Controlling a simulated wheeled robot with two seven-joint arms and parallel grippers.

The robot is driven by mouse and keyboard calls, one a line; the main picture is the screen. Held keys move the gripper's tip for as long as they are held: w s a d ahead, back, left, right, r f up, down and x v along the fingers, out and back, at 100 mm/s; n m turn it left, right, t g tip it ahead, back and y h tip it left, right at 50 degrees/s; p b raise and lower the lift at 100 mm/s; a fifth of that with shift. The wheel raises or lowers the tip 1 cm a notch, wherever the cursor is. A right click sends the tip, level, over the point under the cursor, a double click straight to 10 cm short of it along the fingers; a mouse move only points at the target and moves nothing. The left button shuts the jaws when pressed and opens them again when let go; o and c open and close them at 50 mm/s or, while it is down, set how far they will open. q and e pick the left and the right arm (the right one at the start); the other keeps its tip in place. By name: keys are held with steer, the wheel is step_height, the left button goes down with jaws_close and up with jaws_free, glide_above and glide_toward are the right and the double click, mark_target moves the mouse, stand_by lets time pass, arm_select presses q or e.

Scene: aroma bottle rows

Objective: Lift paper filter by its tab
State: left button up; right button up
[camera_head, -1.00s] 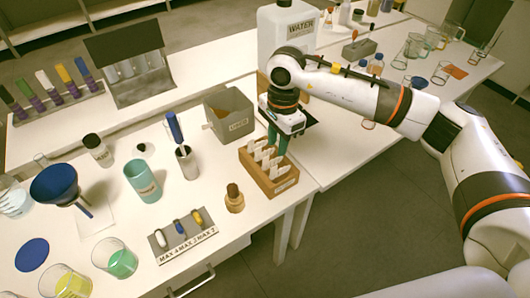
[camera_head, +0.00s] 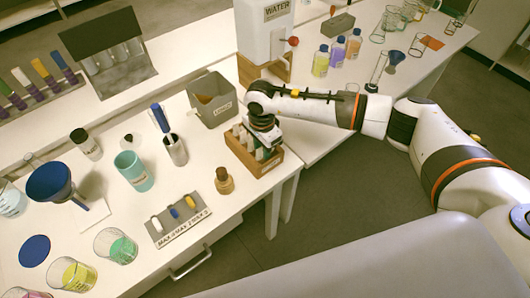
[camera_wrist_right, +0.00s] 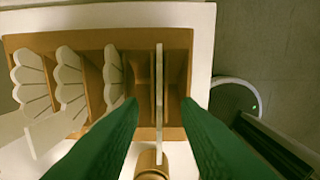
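The wooden rack (camera_head: 262,167) stands near the table's right edge and holds several white paper filters upright in slots. It also fills the top of the right wrist view (camera_wrist_right: 85,38). There, fluted filters (camera_wrist_right: 72,80) stand in the left slots. One paper filter (camera_wrist_right: 158,95) shows edge-on in the right part, as a thin white strip. My right gripper (camera_head: 263,154) is low over the rack's right end. In the wrist view its green fingers (camera_wrist_right: 160,104) are spread on either side of the strip, with a gap on both sides. My left gripper is out of view.
A brown-topped bottle (camera_head: 224,181) stands just in front of the rack, and a grey bin (camera_head: 213,104) behind it. A water tank (camera_head: 263,30) stands behind my right arm. The rack sits close to the table edge.

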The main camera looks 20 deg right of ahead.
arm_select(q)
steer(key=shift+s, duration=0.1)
arm_select(e)
steer(key=shift+f, duration=0.25)
jaws_close()
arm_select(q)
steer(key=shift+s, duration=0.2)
arm_select(e)
steer(key=shift+r, duration=0.15)
